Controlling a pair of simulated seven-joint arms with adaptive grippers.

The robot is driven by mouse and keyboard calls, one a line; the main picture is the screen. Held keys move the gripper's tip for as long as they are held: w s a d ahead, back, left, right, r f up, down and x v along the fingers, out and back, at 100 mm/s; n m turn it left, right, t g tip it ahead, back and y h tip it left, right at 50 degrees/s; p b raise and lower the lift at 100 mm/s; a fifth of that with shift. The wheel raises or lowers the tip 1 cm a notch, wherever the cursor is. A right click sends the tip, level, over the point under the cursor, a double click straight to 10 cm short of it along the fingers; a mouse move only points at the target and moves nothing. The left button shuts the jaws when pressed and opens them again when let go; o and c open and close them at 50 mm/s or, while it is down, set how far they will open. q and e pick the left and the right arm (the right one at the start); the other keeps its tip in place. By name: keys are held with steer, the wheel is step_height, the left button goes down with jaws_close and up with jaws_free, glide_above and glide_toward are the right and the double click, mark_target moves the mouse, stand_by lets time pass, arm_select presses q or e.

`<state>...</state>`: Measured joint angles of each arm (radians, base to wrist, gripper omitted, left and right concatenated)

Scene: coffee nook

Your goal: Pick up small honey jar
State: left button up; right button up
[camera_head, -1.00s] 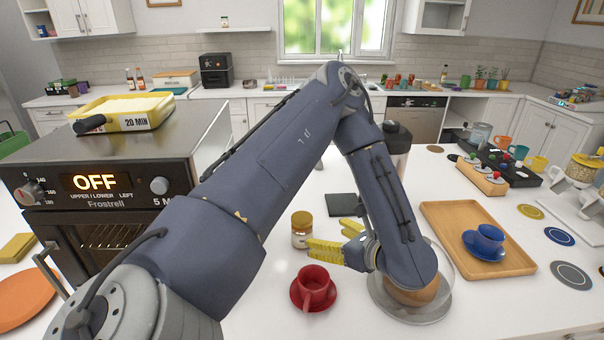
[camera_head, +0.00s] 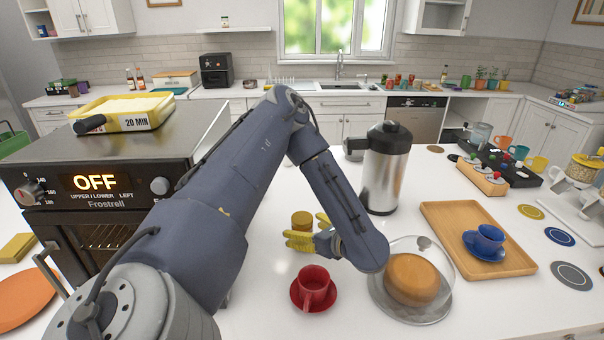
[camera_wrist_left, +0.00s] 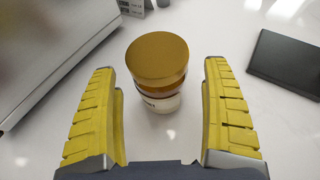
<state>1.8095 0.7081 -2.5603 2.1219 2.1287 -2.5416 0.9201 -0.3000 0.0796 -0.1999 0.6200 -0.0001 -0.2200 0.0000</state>
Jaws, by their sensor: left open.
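The small honey jar (camera_head: 302,220) has a gold-brown lid and stands upright on the white counter. In the head view its lower part is hidden behind my left gripper (camera_head: 309,236). In the left wrist view the jar (camera_wrist_left: 158,70) shows its round lid and a strip of pale label. My left gripper also shows there (camera_wrist_left: 161,100), with its yellow fingers open and apart. The jar stands between and just ahead of the fingertips, with a gap on each side. My right gripper is not in view.
A red cup (camera_head: 314,284) on a red saucer is close in front of my gripper. A domed cake stand (camera_head: 440,312) and a steel pitcher (camera_head: 385,180) stand to the right. The oven (camera_head: 120,195) is at left. A dark flat pad (camera_wrist_left: 288,62) lies right of the jar.

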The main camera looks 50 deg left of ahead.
arm_select(q)
steer(key=shift+x, duration=0.95)
steer(key=c, duration=1.6)
steer(key=shift+w+r, duration=0.1)
steer(key=shift+r, duration=0.05)
